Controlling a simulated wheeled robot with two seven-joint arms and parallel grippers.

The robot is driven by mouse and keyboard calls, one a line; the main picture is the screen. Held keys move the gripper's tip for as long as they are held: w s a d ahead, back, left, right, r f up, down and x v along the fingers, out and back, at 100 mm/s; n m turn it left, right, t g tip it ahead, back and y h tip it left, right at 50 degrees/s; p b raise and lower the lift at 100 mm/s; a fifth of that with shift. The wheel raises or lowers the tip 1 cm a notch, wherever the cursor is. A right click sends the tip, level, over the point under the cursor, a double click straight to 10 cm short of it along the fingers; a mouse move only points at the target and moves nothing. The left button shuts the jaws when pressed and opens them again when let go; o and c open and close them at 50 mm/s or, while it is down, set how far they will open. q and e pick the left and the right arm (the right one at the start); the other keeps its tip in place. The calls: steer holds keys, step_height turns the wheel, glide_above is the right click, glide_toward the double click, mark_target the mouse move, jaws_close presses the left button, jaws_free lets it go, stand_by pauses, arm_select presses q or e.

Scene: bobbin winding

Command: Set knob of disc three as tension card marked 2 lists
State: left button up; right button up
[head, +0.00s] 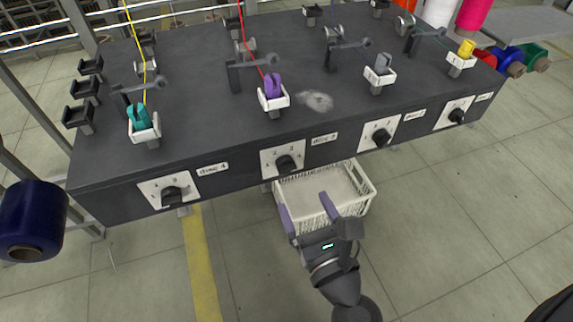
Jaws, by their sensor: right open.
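The disc three knob (285,163) is black on a white dial plate, on the front face of the dark machine box (225,192). A label (324,139) beside it appears to read "disc 3". The dial marks are too small to read. My right gripper (306,203) is open and empty, in front of and below this knob and apart from it. Its two purple-grey fingers point toward the box. No tension card marked 2 can be made out. My left gripper is not in view.
Similar knobs sit at disc 4 (175,195) on the left and disc 2 (380,135) on the right. A white basket (367,197) stands below, behind my right gripper. A blue spool (32,215) is at left.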

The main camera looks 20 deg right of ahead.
mark_target(289, 171)
steer(key=w, duration=0.3)
steer(key=w+p, duration=0.1)
steer(key=w, duration=0.2)
steer(key=shift+a+r, duration=0.15)
steer(key=shift+r, duration=0.05)
steer(key=shift+w+f+p, duration=0.15)
steer(key=shift+w+p, duration=0.15)
steer(key=shift+w, duration=0.3)
steer(key=shift+c, duration=0.2)
steer(key=c, duration=0.5)
jaws_close()
